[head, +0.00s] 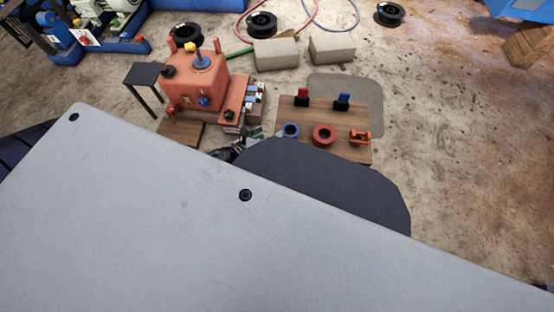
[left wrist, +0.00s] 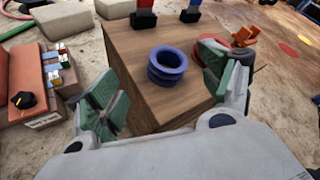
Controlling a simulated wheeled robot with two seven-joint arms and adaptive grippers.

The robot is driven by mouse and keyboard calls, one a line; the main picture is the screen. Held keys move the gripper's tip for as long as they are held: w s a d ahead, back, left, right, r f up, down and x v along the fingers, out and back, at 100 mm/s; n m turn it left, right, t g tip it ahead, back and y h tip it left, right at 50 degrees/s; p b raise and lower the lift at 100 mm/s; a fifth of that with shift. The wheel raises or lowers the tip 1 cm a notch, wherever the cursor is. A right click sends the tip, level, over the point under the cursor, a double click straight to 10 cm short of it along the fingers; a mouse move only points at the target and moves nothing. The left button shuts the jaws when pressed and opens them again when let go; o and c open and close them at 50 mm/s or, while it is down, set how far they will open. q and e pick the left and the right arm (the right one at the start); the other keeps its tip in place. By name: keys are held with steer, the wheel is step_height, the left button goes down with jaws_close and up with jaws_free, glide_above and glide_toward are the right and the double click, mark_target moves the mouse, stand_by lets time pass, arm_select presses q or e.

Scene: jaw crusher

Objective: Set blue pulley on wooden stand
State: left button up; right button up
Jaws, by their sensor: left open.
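The blue pulley (head: 291,130) lies flat on the wooden stand (head: 343,152), near its left front part. In the left wrist view, the pulley (left wrist: 167,66) shows as a grooved ring on the brown top of the stand (left wrist: 133,50). My left gripper (head: 257,132) is mostly hidden by my own body in the head view, just left of the pulley. In the left wrist view, its green-padded fingers (left wrist: 163,80) are open and empty, with the pulley beyond and between them. Contact is not visible. My right gripper is not in view.
On the same stand are a red ring (head: 324,134), an orange part (head: 360,138), and red (head: 302,97) and blue (head: 343,101) pieces in black bases. The orange-red crusher (head: 198,80) stands to the left. Two grey blocks (head: 276,53) (head: 332,48) lie behind.

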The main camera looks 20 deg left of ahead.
arm_select(q)
steer(key=s+d+f+n+g, duration=0.1)
steer(key=s+d+n+g, duration=0.2)
steer(key=n, duration=1.3)
steer(key=s+d+f+n+g, duration=0.2)
steer(key=s+d+n, duration=0.3)
steer(key=n, duration=1.1)
steer(key=s+g, duration=0.1)
steer(key=s, duration=0.1)
steer(key=shift+s+f+n+g+y, duration=0.3)
